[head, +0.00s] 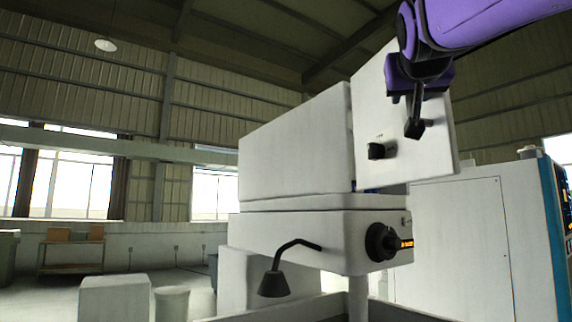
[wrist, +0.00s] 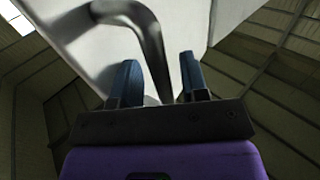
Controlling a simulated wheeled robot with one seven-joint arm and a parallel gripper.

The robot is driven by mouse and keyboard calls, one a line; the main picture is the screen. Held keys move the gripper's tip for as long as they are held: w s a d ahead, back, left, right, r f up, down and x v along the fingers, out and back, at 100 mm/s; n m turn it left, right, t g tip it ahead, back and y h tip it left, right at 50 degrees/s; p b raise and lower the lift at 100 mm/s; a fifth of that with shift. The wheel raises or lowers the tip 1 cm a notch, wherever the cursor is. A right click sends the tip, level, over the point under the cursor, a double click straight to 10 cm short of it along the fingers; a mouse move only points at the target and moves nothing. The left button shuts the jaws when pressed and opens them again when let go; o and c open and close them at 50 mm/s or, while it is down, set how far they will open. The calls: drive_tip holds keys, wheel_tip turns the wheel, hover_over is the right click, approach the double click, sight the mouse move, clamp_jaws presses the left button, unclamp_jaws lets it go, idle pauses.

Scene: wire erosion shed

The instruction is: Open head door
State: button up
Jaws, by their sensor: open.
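The head door (head: 405,158) is a white panel on the front of the machine's white head (head: 295,150). It looks set at an angle to the head box, with a thin gap along its left edge; I cannot tell how far it stands open. My gripper (head: 414,128) is in front of the door's upper right part. In the wrist view my gripper (wrist: 160,80) is open, and a grey bent bar handle (wrist: 150,45) runs between its two fingers. The handle's contact with the fingers cannot be told.
Below the head is a white housing (head: 300,238) with a black dial (head: 381,242) and a dark bent arm ending in a cone (head: 274,284). A white cabinet (head: 460,250) stands at the right. A white block (head: 115,298) and a bin (head: 172,303) stand at lower left.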

drive_tip(key=v, duration=1)
drive_tip(key=shift+s, duration=0.4)
drive_tip(key=s+d+f+n+g+y, duration=0.1)
drive_tip(key=f+g, duration=0.3)
drive_tip(key=f, duration=1)
drive_tip(key=s+d+f+n+g+y, duration=0.1)
drive_tip(key=s+d+f+g+y, duration=0.2)
drive_tip(key=f, duration=1.2)
drive_tip(key=s+d+f+n+g+y, duration=0.1)
drive_tip(key=d+f+n+g+y, duration=0.1)
drive_tip(key=f, duration=1.3)
drive_tip(key=d+g, duration=0.1)
drive_tip(key=g, duration=0.1)
drive_tip(key=shift+s+d+g, duration=0.4)
